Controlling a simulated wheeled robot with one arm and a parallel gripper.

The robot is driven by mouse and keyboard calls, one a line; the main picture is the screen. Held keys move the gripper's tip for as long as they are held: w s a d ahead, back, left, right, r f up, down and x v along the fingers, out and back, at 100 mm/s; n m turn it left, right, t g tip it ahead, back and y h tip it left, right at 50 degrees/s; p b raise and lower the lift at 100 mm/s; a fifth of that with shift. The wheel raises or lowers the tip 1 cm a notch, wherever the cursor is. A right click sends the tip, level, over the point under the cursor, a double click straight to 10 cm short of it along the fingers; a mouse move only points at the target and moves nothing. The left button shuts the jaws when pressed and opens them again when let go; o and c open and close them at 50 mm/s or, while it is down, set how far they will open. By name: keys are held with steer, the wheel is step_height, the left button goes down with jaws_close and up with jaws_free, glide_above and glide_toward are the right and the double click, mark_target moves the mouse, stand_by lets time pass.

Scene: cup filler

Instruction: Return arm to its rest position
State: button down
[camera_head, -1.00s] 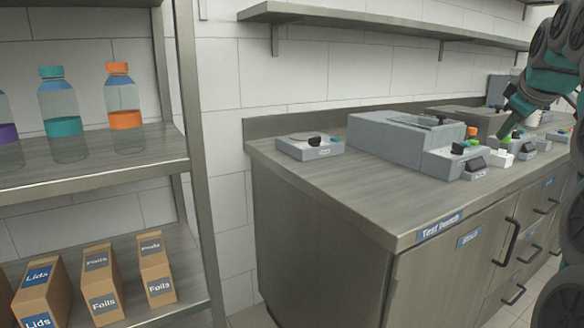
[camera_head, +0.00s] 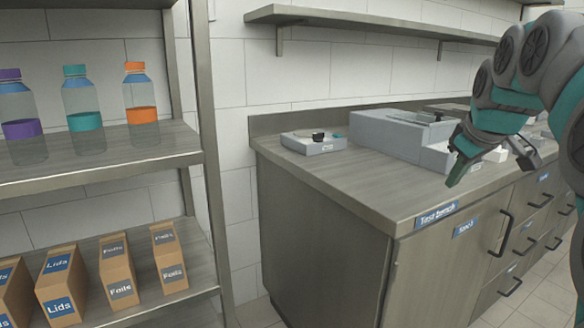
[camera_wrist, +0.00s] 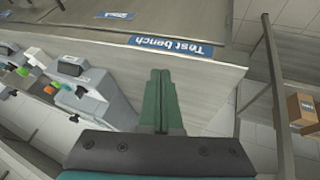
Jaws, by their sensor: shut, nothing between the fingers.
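My gripper (camera_head: 457,172) is at the right of the head view, in front of the test bench (camera_head: 345,180) and its machines. In the wrist view, the two green fingers of my gripper (camera_wrist: 160,78) lie side by side, shut, with nothing between them. They show against the grey bench top and the edge with the "Test bench" label (camera_wrist: 171,46). My arm comes in from the right of the head view and hides part of the bench's far end.
A grey box machine (camera_head: 390,133) and a small flat device (camera_head: 314,142) stand on the bench. A shelf rack (camera_head: 100,168) at the left holds bottles (camera_head: 82,100) and cartons (camera_head: 117,270). A wall shelf (camera_head: 370,24) runs above the bench. The bench's near left top is clear.

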steer(key=s+a+f+m+g+y, duration=0.15)
steer(key=s+a+f+g, duration=0.25)
steer(key=s+a+f, duration=1)
steer(key=s+a+f+m+g, duration=0.1)
steer(key=s+f+g, duration=0.1)
steer(key=s+f, duration=0.5)
steer(key=s+a+f+m+g, duration=0.2)
steer(key=s+f, duration=0.5)
steer(key=s, duration=0.6)
steer(key=shift+f, duration=0.25)
steer(key=shift+h, duration=0.25)
